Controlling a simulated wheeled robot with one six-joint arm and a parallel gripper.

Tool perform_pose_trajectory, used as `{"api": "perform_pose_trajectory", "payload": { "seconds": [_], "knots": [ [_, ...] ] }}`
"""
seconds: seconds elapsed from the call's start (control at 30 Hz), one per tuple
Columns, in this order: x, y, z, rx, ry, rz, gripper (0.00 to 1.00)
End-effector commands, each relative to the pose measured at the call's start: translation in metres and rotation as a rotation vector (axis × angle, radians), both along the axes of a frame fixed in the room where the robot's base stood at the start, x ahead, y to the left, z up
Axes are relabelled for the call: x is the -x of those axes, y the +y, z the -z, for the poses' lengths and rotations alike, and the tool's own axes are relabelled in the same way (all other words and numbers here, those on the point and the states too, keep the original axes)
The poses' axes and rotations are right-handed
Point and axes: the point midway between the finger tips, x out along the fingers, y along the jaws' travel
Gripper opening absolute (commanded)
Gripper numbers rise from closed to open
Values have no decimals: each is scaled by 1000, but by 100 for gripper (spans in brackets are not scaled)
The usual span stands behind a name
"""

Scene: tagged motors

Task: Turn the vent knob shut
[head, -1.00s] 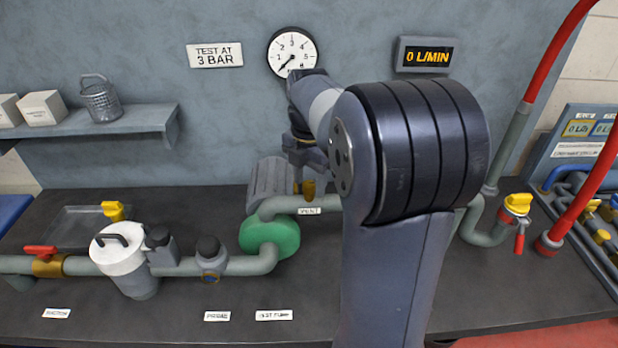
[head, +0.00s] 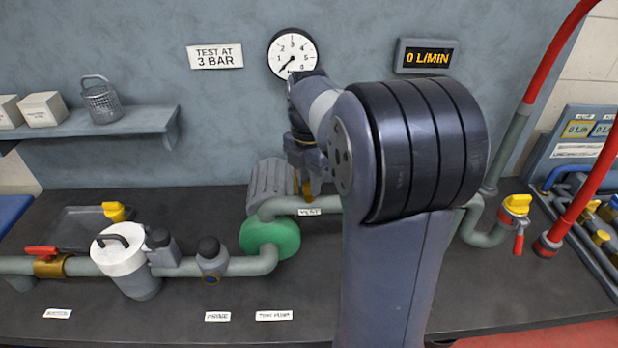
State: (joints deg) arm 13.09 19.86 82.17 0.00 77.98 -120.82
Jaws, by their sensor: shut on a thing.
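The vent knob (head: 306,194) is a small brass-yellow piece on the grey pipe behind the white VENT label (head: 310,212). It is mostly hidden by my gripper and the pipe. My gripper (head: 308,180) reaches down to it from above and is shut on it. The fingertips are small here and partly hidden by my arm. I cannot tell the knob's turn angle.
The green pump (head: 270,237) and its grey ribbed motor (head: 271,182) stand just left of my gripper. The gauge (head: 292,54) needle points to the lower left, and the flow display (head: 426,57) reads 0 L/MIN. My arm hides the bench at centre right.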

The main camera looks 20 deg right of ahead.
Motion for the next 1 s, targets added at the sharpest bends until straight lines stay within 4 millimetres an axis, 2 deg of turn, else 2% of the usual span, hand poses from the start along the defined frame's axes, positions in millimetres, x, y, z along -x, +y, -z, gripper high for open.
{"api": "perform_pose_trajectory", "payload": {
  "seconds": [1.0],
  "knots": [
    [0, 0, -2, 1, -1, 912, 4]
  ]
}}
